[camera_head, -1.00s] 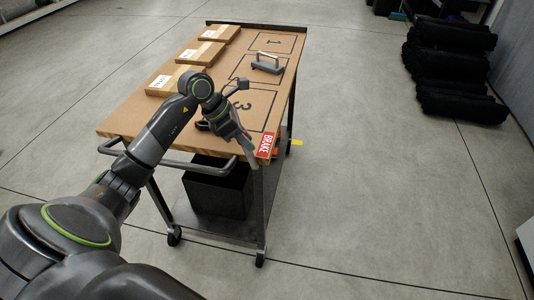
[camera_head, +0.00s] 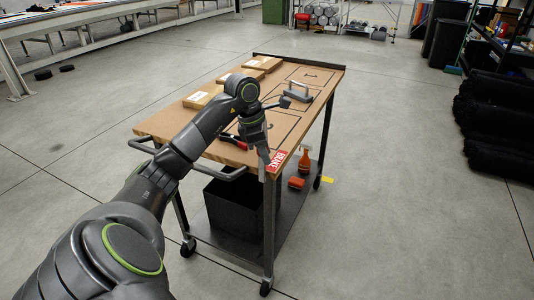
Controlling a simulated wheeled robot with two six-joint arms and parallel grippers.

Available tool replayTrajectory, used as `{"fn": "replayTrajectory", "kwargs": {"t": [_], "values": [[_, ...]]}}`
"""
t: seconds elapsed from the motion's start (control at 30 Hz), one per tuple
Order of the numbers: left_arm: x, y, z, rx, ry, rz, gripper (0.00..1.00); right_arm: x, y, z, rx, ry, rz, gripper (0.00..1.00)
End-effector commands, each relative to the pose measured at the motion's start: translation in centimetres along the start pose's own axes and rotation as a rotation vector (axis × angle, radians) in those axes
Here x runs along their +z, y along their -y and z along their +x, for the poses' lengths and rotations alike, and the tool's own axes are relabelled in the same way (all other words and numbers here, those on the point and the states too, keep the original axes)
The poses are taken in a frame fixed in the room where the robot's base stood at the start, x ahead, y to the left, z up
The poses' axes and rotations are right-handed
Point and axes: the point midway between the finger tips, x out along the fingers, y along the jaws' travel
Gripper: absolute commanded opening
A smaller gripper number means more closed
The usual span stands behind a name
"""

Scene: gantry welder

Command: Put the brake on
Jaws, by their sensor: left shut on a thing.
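A wheeled cart with a brown wooden top (camera_head: 222,150) stands in the middle of the view. A red BRAKE label (camera_head: 278,160) is at its near right corner. A grey lever (camera_head: 264,172) stands beside the label at the cart's near edge. My left gripper (camera_head: 263,153) comes down over that corner and is shut on the upper part of the lever. The fingers hide where they grip it. My right gripper is out of view.
Several boxes (camera_head: 203,96), a grey handled tool (camera_head: 298,92) and a red-handled tool (camera_head: 232,140) lie on the top. The lower shelf holds a black bin (camera_head: 232,207) and an orange bottle (camera_head: 305,158). A push bar (camera_head: 205,172) runs along the near end.

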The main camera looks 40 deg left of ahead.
Motion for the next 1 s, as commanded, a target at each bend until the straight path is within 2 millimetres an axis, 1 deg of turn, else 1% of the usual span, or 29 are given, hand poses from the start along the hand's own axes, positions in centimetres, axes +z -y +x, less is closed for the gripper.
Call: {"fn": "replayTrajectory", "kwargs": {"t": [0.17,0.2,0.33,0.37,0.63,0.73,0.87,1.0], "values": [[0.0,0.0,0.1,-0.001,-0.001,0.002,0.00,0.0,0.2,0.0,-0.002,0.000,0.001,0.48],[0.0,0.0,0.1,-0.001,-0.001,0.002,0.31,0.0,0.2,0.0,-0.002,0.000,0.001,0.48],[0.0,0.0,0.1,-0.001,-0.001,0.001,0.48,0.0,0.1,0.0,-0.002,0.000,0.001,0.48],[0.0,0.0,0.1,-0.001,-0.001,0.001,0.50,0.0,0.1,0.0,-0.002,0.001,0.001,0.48],[0.0,0.0,0.0,-0.001,-0.001,0.000,0.50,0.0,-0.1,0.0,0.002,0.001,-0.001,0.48],[0.0,0.0,-0.6,0.002,-0.001,0.000,0.50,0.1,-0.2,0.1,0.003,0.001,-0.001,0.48],[-0.1,-0.1,-2.5,0.005,-0.001,0.000,0.50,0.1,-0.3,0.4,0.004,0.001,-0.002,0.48],[-0.1,-0.1,-5.8,0.006,-0.001,0.001,0.50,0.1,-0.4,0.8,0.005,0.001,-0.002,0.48]]}}
